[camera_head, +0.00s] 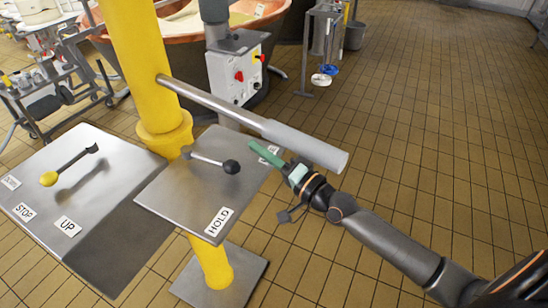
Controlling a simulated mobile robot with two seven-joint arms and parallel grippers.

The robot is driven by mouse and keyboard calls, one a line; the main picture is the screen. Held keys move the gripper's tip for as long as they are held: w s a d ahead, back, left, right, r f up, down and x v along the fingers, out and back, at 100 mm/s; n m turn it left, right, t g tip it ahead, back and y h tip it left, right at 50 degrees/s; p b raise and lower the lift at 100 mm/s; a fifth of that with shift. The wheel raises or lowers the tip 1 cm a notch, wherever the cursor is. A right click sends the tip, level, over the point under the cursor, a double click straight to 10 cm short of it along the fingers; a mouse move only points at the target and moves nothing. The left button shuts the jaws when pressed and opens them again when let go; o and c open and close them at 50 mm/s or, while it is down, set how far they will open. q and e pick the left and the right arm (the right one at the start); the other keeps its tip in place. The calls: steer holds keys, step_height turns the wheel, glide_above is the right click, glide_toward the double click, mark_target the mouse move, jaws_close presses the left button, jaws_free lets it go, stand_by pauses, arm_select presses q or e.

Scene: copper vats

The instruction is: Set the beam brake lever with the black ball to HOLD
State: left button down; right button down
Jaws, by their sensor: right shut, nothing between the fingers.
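The beam brake lever (210,161) is a thin metal rod on a grey plate (178,193), with a black ball (231,167) at its right end. The lever points right, with the ball between the HOLD label (218,222) at the near edge and another label (271,159) at the far right. My right gripper (255,149) has green fingers and is shut and empty. In the picture its tips lie just right of and above the ball, apart from it, over the second label, which they partly hide. My left gripper is out of view.
A grey bar (290,140) sticks out from the yellow column (142,60) above the plate. A left plate (90,170) bears a yellow-ball lever (70,165) with UP and STOP labels. A control box (238,75) stands behind.

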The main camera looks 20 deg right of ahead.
mark_target(246, 174)
steer(key=x, duration=0.2)
steer(key=shift+w+a+r, duration=0.1)
steer(key=shift+w+a, duration=0.1)
steer(key=shift+w, duration=0.15)
steer(key=shift+s+a+f+p, duration=0.55)
steer(key=shift+s+a, duration=0.25)
steer(key=shift+s, duration=0.2)
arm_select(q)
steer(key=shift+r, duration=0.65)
arm_select(e)
steer(key=shift+s+a+f, duration=0.35)
steer(key=shift+s+a, duration=0.05)
steer(key=shift+a, duration=0.05)
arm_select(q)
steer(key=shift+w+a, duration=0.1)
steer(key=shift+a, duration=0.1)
